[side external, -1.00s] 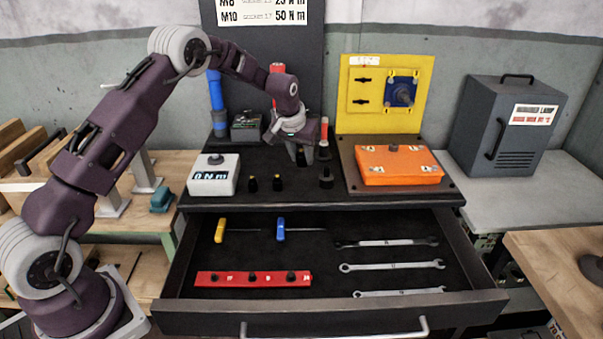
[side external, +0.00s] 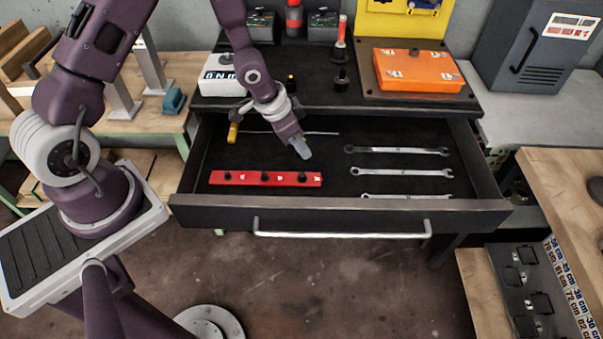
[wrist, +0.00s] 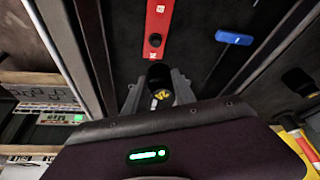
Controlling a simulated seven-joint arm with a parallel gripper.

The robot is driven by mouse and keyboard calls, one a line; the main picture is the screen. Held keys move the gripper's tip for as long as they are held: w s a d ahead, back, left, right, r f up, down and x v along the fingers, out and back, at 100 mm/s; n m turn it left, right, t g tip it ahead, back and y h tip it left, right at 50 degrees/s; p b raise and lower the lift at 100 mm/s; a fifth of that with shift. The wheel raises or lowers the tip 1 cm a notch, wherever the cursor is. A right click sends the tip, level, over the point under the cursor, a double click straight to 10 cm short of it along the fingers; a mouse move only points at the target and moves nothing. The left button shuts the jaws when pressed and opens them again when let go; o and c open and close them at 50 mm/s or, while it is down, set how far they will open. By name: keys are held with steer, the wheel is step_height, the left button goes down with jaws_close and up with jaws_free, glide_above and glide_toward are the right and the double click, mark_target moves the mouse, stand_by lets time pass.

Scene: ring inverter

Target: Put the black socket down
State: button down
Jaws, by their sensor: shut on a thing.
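My gripper (side external: 301,148) hangs over the open drawer in the side external view, pointing down, beyond and above the right part of the red socket rail (side external: 240,178). In the wrist view my gripper (wrist: 159,92) is shut on the black socket (wrist: 159,74), a dark cylinder with a yellow patch at its near end. In the side external view I cannot make the socket out at the fingertips. The red rail also shows in the wrist view (wrist: 157,18), just beyond the socket. I cannot tell the exact gap between the socket and the rail or drawer floor.
The drawer (side external: 340,218) also holds several wrenches (side external: 390,171) on the right, a yellow-handled tool (side external: 232,133), and a blue-handled tool (wrist: 233,37) in the wrist view. The bench top behind carries an orange box (side external: 415,71) and a white display box (side external: 222,75).

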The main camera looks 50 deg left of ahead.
mark_target(304, 174)
step_height(304, 174, down, 8)
steer(key=shift+f, duration=0.1)
steer(key=shift+f, duration=0.2)
steer(key=shift+f, duration=0.4)
steer(key=c, duration=1)
jaws_free()
steer(key=shift+c, duration=0.2)
steer(key=shift+r, duration=0.1)
